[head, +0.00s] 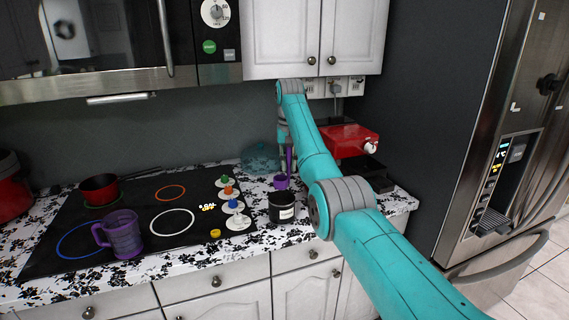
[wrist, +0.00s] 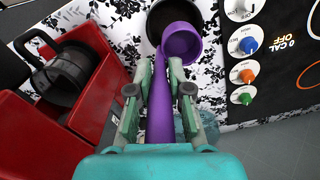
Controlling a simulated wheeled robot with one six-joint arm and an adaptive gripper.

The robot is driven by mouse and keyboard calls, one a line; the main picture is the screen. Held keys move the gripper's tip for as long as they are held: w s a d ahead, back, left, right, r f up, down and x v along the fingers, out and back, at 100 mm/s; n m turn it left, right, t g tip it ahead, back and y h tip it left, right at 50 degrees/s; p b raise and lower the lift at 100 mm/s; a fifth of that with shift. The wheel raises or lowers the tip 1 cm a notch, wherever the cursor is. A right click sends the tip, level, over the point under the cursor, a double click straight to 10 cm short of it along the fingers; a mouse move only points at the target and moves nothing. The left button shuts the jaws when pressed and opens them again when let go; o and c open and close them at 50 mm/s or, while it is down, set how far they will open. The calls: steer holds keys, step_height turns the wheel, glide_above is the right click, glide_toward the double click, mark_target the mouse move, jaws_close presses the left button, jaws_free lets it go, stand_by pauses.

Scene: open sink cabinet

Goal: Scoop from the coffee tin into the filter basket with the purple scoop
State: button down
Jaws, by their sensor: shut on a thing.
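The purple scoop (wrist: 182,45) is upright in my gripper (wrist: 159,75), its long handle between the two fingers and its cup beyond the fingertips. The cup's inside looks plain purple; I see no coffee in it. The dark coffee tin (head: 282,208) with a pale label stands on the counter. In the wrist view the cup partly covers the tin (wrist: 165,14). In the head view the scoop (head: 281,182) shows just above and behind the tin's rim. The black filter basket (wrist: 64,75) with its handle is at the red coffee machine (wrist: 90,62), left in the wrist view.
The red machine (head: 345,141) stands right of my arm. A teal glass bowl (head: 260,158) is behind the tin. Stove knobs (head: 234,206) lie close left of the tin. A purple mug (head: 121,236) and a red pan (head: 100,188) are on the stove. Cabinets (head: 315,35) hang above.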

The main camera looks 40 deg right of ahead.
mark_target(289, 178)
steer(key=shift+s+a+f, duration=0.1)
steer(key=shift+f, duration=3)
steer(key=shift+s+f, duration=0.1)
steer(key=shift+f, duration=2.95)
steer(key=shift+r, duration=0.1)
steer(key=shift+w+r, duration=0.15)
steer(key=shift+r, duration=2.9)
steer(key=shift+w+r, duration=0.1)
steer(key=shift+r, duration=0.05)
